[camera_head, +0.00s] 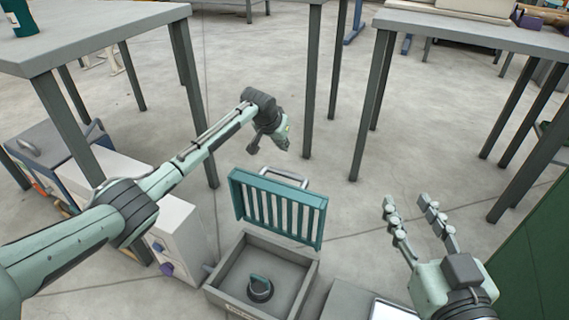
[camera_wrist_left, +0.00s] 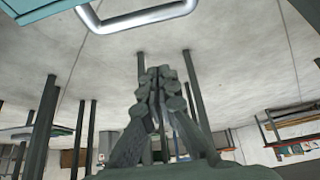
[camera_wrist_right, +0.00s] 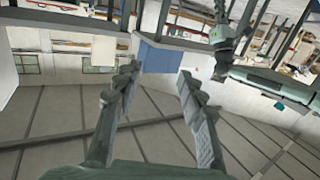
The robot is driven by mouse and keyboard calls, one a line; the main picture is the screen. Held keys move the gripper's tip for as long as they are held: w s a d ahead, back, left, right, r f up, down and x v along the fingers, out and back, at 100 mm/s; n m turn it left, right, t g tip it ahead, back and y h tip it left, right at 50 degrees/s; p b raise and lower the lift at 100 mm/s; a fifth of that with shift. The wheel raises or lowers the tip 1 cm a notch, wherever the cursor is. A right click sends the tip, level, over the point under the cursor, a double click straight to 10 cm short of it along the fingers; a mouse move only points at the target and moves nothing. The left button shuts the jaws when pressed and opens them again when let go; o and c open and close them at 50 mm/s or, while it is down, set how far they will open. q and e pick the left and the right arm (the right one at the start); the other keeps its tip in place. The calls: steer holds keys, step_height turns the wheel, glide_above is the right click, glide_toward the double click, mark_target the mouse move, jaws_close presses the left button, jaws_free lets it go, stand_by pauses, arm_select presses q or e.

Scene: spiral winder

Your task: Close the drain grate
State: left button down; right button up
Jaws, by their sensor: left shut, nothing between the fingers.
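The drain grate (camera_head: 279,208) is a teal slatted lid standing raised, nearly upright, at the back edge of an open grey box (camera_head: 235,297). A light metal handle (camera_head: 287,175) sticks out behind the grate; a metal loop also shows at the top of the left wrist view (camera_wrist_left: 138,18). A dark round drain piece with a teal handle (camera_head: 260,287) lies on the box floor. My left gripper (camera_head: 284,148) is shut and empty, above and behind the grate, apart from it; its closed fingers fill the left wrist view's middle. My right gripper (camera_head: 404,200) is open and empty, right of the box.
A grey table (camera_head: 100,32) stands at the left and another (camera_head: 480,33) at the back right, their legs near the work area. A white cabinet (camera_head: 178,232) is left of the box. A green panel (camera_head: 535,255) is at the right. Floor behind the grate is clear.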

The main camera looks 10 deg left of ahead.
arm_select(q)
step_height(320, 180, down, 8)
steer(key=b, duration=0.2)
steer(key=shift+w, duration=0.3)
arm_select(e)
step_height(320, 180, up, 10)
steer(key=s+a+t+y, duration=0.2)
steer(key=t, duration=0.3)
steer(key=shift+s+t+y, duration=0.25)
steer(key=shift+t+y, duration=0.05)
arm_select(q)
steer(key=shift+d, duration=0.1)
arm_select(e)
steer(key=shift+a, duration=0.1)
arm_select(q)
steer(key=shift+s, duration=0.1)
arm_select(e)
steer(key=shift+w, duration=0.1)
